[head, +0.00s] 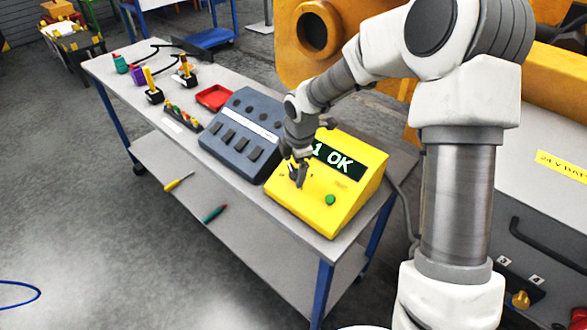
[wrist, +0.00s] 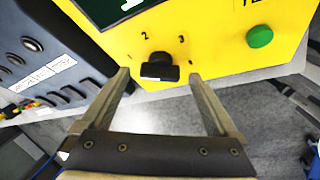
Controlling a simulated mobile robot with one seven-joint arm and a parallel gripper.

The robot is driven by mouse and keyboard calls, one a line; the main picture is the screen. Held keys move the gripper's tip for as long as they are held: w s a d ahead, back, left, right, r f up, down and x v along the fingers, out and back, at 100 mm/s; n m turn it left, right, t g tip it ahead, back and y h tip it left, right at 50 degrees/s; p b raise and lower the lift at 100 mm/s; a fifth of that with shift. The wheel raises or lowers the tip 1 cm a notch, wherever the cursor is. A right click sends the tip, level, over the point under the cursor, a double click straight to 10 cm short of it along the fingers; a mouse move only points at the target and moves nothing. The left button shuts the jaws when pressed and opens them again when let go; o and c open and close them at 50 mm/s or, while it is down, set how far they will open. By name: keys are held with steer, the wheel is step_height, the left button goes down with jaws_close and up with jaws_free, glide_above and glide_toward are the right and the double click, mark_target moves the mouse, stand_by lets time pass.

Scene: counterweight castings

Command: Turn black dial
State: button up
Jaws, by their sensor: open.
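The black dial (wrist: 160,68) is on the front face of a yellow box (head: 345,205). In the wrist view, numbers 2 and 3 show just above the dial. My gripper (wrist: 160,80) is open, with one finger to the left and one to the right of the dial. Whether either finger touches it I cannot tell. In the head view, my gripper (head: 300,182) is at the yellow box and largely hides the dial. The box's display (head: 335,160) reads "1 OK", partly covered by my arm.
A green button (head: 330,199) is right of the dial. A dark grey switch box (head: 240,135) stands left of the yellow box. A red tray (head: 214,97) and several joystick-like controls are farther left on the table. Two screwdrivers lie on the lower shelf (head: 240,240).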

steer(key=shift+w+f, duration=0.1)
steer(key=shift+f, duration=0.3)
steer(key=c, duration=1.4)
steer(key=shift+b, duration=0.4)
